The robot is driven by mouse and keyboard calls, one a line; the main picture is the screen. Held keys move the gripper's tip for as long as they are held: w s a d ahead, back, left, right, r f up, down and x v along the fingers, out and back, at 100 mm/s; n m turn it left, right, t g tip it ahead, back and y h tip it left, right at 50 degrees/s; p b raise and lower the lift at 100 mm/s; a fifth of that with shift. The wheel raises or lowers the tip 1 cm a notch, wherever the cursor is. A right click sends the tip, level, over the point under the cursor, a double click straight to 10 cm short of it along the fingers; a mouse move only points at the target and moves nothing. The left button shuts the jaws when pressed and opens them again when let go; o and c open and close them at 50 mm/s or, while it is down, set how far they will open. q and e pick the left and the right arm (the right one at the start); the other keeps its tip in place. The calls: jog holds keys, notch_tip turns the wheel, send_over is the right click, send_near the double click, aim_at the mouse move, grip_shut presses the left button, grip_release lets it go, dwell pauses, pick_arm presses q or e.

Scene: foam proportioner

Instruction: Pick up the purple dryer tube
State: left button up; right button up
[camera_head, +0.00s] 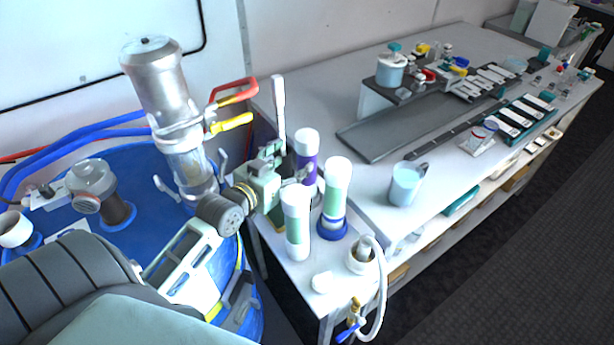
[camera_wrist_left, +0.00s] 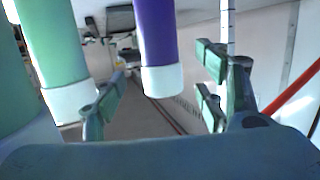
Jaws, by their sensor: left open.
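The purple dryer tube (camera_head: 309,168) stands upright with a white cap on the small white side table, behind two pale green tubes. My left gripper (camera_head: 285,166) is open at its upper part, on its left side. In the left wrist view, the purple tube (camera_wrist_left: 155,40) and its white cap show between the two spread green fingers (camera_wrist_left: 158,95); no contact is visible. The tube's lower part is hidden in the head view by the gripper and the green tubes. My right gripper is not in view.
Close in front stand a green tube (camera_head: 297,225) and another green tube (camera_head: 337,190) in a blue-based holder. A white hose (camera_head: 379,300) and bottle are nearby. A metal and clear cylinder (camera_head: 162,90) rises behind my arm. A white pole (camera_head: 278,105) stands close behind the gripper.

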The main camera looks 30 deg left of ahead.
aim_at(301, 168)
pick_arm(q)
notch_tip(301, 168, down, 5)
jog(key=b, duration=0.4)
jog(key=shift+w, duration=0.65)
jog(key=w+p, duration=0.1)
jog(key=w, duration=0.1)
jog(key=w+f+p, duration=0.1)
jog(key=w, duration=0.2)
jog(key=shift+w+f, duration=0.15)
jog(key=shift+w, duration=0.15)
jog(key=shift+w+f, duration=0.15)
jog(key=shift+w, duration=0.2)
jog(key=c, duration=1.6)
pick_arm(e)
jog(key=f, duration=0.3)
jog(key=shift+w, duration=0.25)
